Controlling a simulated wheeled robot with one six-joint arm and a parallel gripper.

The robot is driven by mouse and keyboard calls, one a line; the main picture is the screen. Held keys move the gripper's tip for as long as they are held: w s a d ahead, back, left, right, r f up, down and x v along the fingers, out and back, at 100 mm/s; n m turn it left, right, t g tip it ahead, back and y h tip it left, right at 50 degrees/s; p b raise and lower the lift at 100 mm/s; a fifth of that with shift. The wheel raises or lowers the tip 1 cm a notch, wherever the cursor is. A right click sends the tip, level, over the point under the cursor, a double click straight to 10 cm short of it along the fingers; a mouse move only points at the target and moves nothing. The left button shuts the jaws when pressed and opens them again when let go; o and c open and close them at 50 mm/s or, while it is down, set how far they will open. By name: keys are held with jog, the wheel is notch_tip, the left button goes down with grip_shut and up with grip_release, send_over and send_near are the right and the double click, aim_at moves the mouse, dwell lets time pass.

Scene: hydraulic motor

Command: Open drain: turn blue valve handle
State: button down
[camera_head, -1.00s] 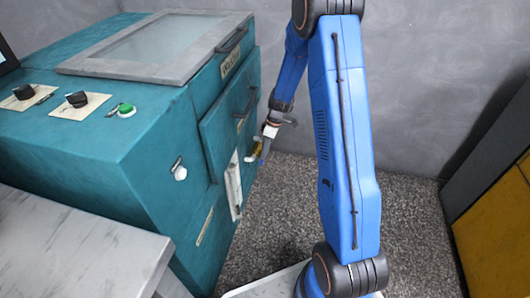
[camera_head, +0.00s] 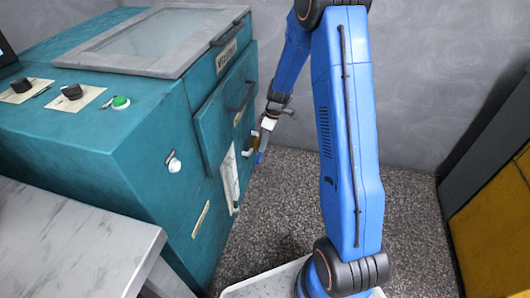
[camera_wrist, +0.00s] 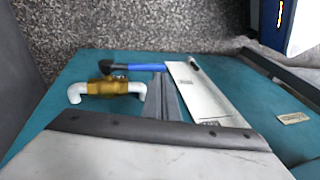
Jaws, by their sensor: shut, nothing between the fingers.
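The drain valve shows in the wrist view as a brass body (camera_wrist: 107,87) between white pipe elbows. Its blue handle (camera_wrist: 145,67) extends to the right from a black end, roughly level in the picture. My gripper (camera_wrist: 160,80) is shut and empty. Its dark fingertips sit just below the handle's right end; I cannot tell whether they touch. In the head view my gripper (camera_head: 265,139) is at the teal machine's side, beside the small brass valve (camera_head: 252,141) and blue handle (camera_head: 260,157). The fingers partly hide the valve there.
The teal machine (camera_head: 120,150) has a white sheet-like panel (camera_head: 229,180) beside the valve and a dark door handle (camera_head: 243,97) above. A grey table (camera_head: 70,245) stands at the lower left. Speckled floor (camera_head: 285,205) is open to the right of the machine.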

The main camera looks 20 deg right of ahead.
notch_tip(320, 180, up, 10)
jog(key=s+d+f, duration=0.1)
jog(key=s+a+r+m+t+h, duration=0.2)
jog(key=s+r+m, duration=0.3)
jog(key=s+r, duration=1.2)
jog(key=s+r+m+t, duration=0.1)
jog(key=s+r+m, duration=0.1)
jog(key=s, duration=0.7)
jog(key=s+r+m+t+h, duration=0.1)
jog(key=s+r+m+t, duration=0.1)
jog(key=s, duration=0.8)
jog(key=shift+r+m+t, duration=0.3)
jog(key=shift+r+m, duration=0.45)
jog(key=shift+m, duration=0.05)
